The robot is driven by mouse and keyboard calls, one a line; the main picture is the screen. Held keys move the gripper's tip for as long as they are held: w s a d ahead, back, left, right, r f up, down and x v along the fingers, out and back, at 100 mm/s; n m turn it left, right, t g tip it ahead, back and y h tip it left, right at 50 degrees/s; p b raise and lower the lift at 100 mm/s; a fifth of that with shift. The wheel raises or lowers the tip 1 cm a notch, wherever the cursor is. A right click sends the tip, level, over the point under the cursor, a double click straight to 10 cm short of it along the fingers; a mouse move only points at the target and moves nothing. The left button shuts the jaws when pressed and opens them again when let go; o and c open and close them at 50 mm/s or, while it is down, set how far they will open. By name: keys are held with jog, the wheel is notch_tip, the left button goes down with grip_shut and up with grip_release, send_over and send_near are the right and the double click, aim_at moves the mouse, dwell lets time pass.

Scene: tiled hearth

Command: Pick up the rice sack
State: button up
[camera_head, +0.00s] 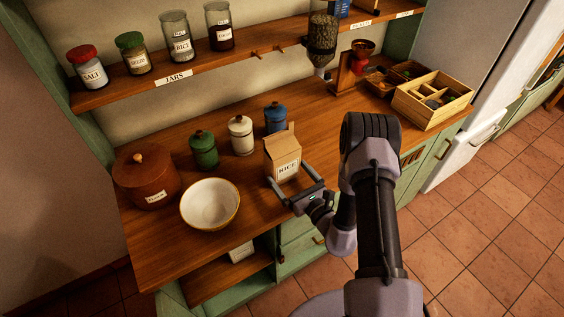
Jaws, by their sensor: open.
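The rice sack (282,155) is a tan paper bag with a folded top and a white label reading RICE. It stands upright on the wooden counter near its front edge. My gripper (292,185) is open at the sack's lower front. One finger lies by the sack's lower left and the other by its right side. I cannot tell whether the fingers touch the sack. The sack's base is partly hidden by my gripper.
A white bowl (210,204) and a brown lidded pot (147,177) stand left of the sack. Green (204,151), white (241,136) and blue (276,118) canisters stand behind it. A wooden divided box (432,105) is at right. A jar shelf (215,62) overhangs the back.

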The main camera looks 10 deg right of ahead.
aim_at(282, 166)
jog(key=x, duration=0.5)
jog(key=shift+s+a+b, duration=0.1)
jog(key=shift+b, duration=0.25)
jog(key=c, duration=1.6)
jog(key=shift+c, duration=0.2)
